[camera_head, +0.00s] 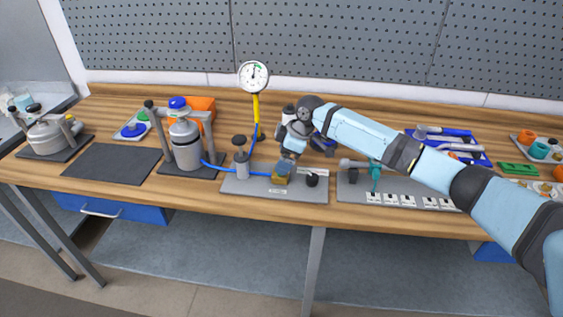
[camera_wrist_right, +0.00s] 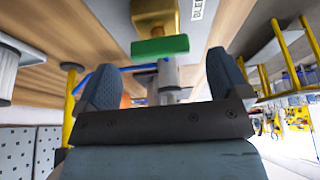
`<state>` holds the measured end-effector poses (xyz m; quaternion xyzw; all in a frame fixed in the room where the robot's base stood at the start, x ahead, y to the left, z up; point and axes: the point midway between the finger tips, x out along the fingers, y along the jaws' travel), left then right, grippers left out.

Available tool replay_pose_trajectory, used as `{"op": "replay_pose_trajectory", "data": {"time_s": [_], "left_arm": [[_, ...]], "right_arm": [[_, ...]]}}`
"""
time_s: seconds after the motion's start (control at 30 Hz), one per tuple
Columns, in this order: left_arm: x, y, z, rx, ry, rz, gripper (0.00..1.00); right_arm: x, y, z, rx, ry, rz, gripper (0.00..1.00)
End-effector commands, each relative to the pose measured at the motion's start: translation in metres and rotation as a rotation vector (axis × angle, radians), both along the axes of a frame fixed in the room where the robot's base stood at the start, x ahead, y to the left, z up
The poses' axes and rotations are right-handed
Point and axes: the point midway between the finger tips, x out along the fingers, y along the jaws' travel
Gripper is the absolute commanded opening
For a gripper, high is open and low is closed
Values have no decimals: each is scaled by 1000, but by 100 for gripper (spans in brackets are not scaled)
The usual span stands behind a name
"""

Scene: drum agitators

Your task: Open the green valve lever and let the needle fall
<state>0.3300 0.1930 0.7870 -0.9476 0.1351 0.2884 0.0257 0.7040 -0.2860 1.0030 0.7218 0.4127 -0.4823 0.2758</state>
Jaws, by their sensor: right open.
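The brass valve block (camera_head: 282,179) sits on a grey plate (camera_head: 242,188) at the middle of the bench. Its green lever (camera_wrist_right: 160,47) shows in the right wrist view, lying across in front of the brass body (camera_wrist_right: 155,14). In the head view the lever is hidden by my right gripper (camera_head: 287,161), which is just above the valve. In the wrist view the right gripper (camera_wrist_right: 164,83) is open, its two dark fingers wide apart, the lever beyond their tips and apart from them. The round gauge (camera_head: 254,77) stands behind; its thin needle points roughly upward. My left gripper is out of view.
A blue hose (camera_head: 257,173) runs to the valve from a grey canister (camera_head: 185,146) in a stand at left. A grey pump-like cylinder (camera_head: 241,165) and a black knob (camera_head: 312,181) flank the valve. A plate with a teal lever (camera_head: 375,175) is at right.

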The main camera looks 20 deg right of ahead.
Motion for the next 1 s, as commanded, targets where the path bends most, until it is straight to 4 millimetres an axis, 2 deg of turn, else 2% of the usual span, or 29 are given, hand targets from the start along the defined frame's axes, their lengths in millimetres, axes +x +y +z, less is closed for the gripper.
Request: {"op": "replay_pose_trajectory", "data": {"time_s": [0.2, 0.53, 0.57, 0.7, 0.77, 1.0], "left_arm": [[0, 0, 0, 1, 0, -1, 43], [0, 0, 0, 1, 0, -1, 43], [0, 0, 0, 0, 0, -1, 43], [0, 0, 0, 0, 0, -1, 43], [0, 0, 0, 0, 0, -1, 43], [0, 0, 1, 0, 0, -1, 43]], "right_arm": [[4, 7, -21, -1, 1, -1, 94], [5, 8, -24, -1, 1, 0, 94], [5, 8, -24, -1, 1, 0, 89], [5, 8, -24, -1, 1, 0, 57], [5, 8, -24, -1, 1, 0, 44], [5, 8, -24, 0, 0, 12, 44]]}}
